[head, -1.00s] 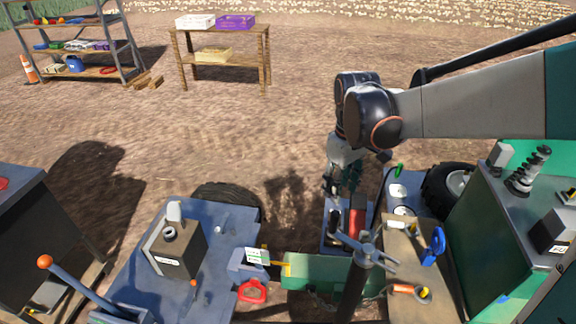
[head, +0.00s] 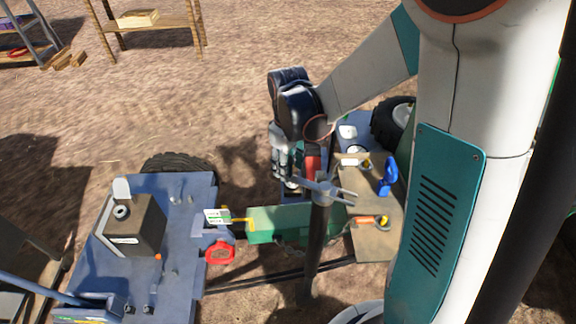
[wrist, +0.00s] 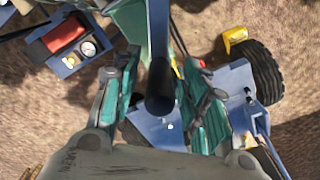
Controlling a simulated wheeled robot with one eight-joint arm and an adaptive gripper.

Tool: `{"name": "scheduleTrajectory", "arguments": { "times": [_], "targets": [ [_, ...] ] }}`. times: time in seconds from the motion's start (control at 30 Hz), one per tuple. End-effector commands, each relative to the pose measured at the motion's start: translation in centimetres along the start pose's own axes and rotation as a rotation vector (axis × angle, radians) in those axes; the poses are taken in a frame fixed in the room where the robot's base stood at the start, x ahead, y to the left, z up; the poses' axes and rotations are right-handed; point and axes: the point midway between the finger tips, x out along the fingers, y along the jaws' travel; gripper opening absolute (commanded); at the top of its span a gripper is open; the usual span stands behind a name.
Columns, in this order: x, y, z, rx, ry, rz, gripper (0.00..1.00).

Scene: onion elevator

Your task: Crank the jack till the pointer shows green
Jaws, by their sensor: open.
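A jack post (head: 318,235) stands upright right of centre in the head view, with a grey crank bar (head: 342,192) across its top. My gripper (head: 287,178) is low beside the left end of the bar, partly hidden by my arm. In the wrist view my gripper (wrist: 160,112) is open, its teal fingers spread on both sides of a dark upright rod with a round end (wrist: 160,88), apparently the crank's handle. Visible gaps remain between fingers and rod. A yellow pointer (head: 241,221) sits by a white-green card (head: 217,215); its reading is too small to tell.
A blue bench (head: 180,235) with a dark box (head: 133,225) is at left. A green beam (head: 275,225) runs behind the post. A red cylinder (head: 313,158) stands close to my gripper. A wooden board (head: 370,225) with tools is at right.

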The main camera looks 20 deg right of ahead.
Motion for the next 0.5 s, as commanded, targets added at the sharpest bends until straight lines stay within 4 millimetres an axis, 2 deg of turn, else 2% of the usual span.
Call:
{"name": "scheduleTrajectory", "arguments": {
  "times": [0.27, 0.43, 0.5],
  "targets": [
    [0.06, 0.0, 0.0, 0.0, 0.0, 0.0, 0.39],
    [0.05, 0.0, 0.01, 0.0, 0.0, 0.0, 0.0],
    [0.05, 0.0, 0.01, 0.0, 0.0, 0.0, 0.0]
  ]
}}
